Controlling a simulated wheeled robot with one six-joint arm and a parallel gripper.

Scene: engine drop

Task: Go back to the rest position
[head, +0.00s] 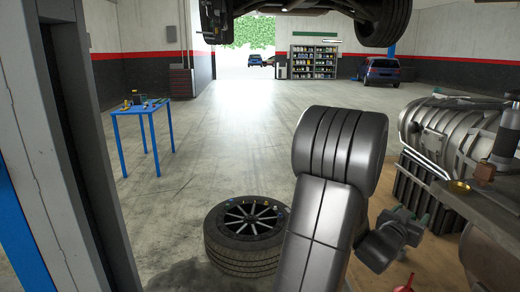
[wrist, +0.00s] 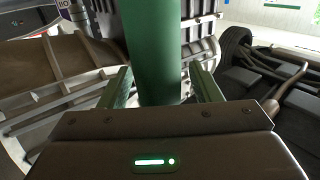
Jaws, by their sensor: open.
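My gripper (wrist: 162,80) is open in the wrist view, with one green finger on each side. A green upright cylinder (wrist: 155,40) stands between the fingers or just beyond them. There are gaps between it and both fingers, and its lower end is hidden behind my gripper's body. In the head view my grey arm links fill the lower middle and hide part of the floor and bench. I cannot make out my fingertips clearly there.
A tyre (head: 245,232) lies flat on the floor left of my arm. A blue table (head: 130,112) with small tools stands farther left. A raised car hangs overhead. The middle floor is clear.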

